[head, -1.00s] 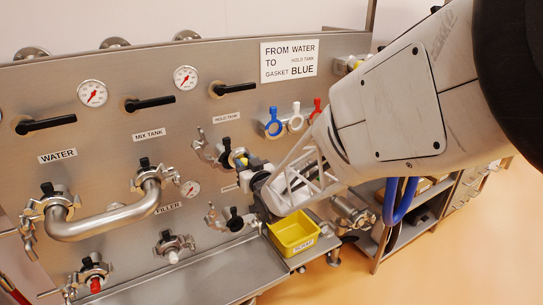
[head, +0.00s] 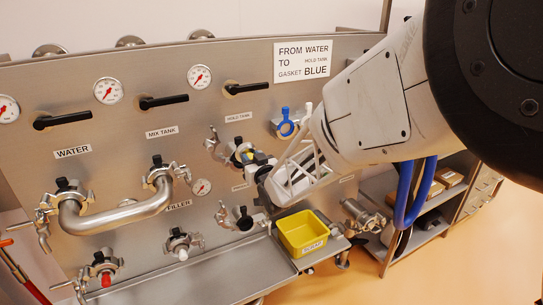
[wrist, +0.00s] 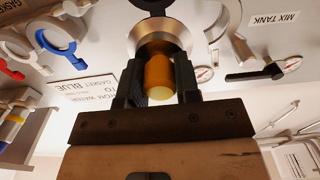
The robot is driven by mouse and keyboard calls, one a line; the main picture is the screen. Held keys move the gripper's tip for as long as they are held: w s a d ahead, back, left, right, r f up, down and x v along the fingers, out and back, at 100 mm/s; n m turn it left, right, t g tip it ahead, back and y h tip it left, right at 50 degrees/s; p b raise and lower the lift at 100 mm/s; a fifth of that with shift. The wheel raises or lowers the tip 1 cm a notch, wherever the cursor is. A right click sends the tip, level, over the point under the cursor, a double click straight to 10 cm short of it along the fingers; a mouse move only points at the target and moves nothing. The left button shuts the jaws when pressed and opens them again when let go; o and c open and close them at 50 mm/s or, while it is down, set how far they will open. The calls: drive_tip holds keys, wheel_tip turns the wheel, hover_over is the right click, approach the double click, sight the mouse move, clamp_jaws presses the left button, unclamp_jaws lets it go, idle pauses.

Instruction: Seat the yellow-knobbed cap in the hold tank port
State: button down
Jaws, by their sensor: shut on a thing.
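My gripper (head: 258,168) is in front of the panel at the hold tank port (head: 238,152), under the HOLD TANK label (head: 238,117). In the wrist view, my gripper (wrist: 158,85) is shut on the yellow-orange knob of the cap (wrist: 157,74). The cap's round metal flange (wrist: 160,38) faces away from my fingers, toward the port. A little yellow of the knob (head: 247,157) shows in the head view. The flange hides most of the port's mouth, so I cannot tell whether the cap touches it. Clamp hardware (wrist: 220,22) with a dark knob is around the port.
A yellow scrap bin (head: 302,236) stands below my gripper. A blue gasket (head: 286,121) hangs on the panel, right of the port. A bent pipe (head: 115,216) joins the WATER and MIX TANK ports. Another clamp (head: 240,217) is just below the hold tank port.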

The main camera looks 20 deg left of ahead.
drive_tip(key=w+a+f, duration=0.3)
drive_tip(key=f, duration=0.1)
drive_tip(key=shift+w+a+f, duration=0.25)
idle(0.9)
drive_tip(key=shift+f, duration=0.45)
idle(0.8)
drive_tip(key=c, duration=0.8)
unclamp_jaws()
drive_tip(key=shift+o, duration=0.2)
drive_tip(key=shift+s+d, duration=0.15)
drive_tip(key=v, duration=0.7)
drive_tip(key=shift+s, duration=0.2)
drive_tip(key=shift+d, duration=0.2)
